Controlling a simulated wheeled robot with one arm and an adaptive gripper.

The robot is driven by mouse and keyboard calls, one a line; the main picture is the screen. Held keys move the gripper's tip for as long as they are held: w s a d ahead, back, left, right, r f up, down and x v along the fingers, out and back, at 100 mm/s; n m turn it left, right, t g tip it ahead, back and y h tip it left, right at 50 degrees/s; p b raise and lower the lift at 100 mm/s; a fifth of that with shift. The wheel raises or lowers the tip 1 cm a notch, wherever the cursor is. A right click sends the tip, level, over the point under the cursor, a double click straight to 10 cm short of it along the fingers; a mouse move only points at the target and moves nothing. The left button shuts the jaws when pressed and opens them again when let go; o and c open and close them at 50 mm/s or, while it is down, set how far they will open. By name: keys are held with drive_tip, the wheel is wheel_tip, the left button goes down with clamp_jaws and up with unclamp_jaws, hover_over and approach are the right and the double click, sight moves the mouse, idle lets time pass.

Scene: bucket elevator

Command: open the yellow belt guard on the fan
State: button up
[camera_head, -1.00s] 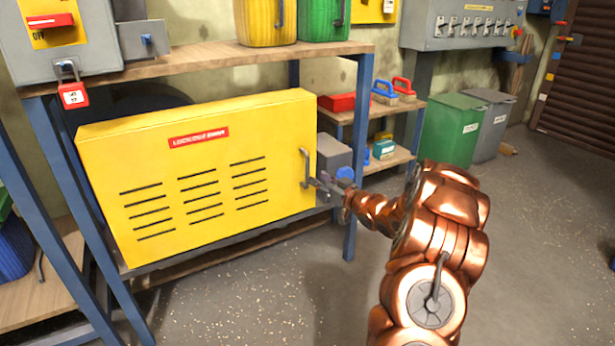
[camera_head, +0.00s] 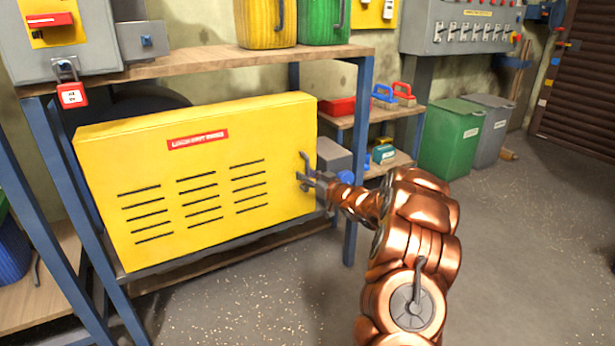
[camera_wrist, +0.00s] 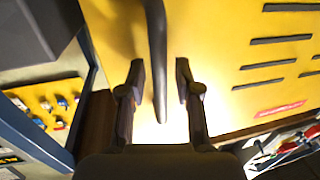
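The yellow belt guard (camera_head: 205,215) is a flat panel with dark vent slots and a red label, set in the blue-framed bench. It looks closed. Its grey handle (camera_head: 304,163) is near the right edge. My gripper (camera_head: 303,181) is at the handle, reaching in from the right. In the wrist view, the handle bar (camera_wrist: 158,60) runs down between the two fingertips of my gripper (camera_wrist: 160,80). The fingers are apart, with a visible gap on each side of the bar. The yellow panel (camera_wrist: 235,50) fills the background there.
A wooden shelf (camera_head: 200,65) with canisters is above the guard. A padlock (camera_head: 70,92) hangs from a grey box at upper left. A shelf with a red box (camera_head: 338,106) and brushes stands right of the guard. Green (camera_head: 452,138) and grey bins stand farther back. Floor in front is clear.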

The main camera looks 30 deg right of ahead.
clamp_jaws()
drive_tip(key=shift+s, duration=0.1)
idle(0.4)
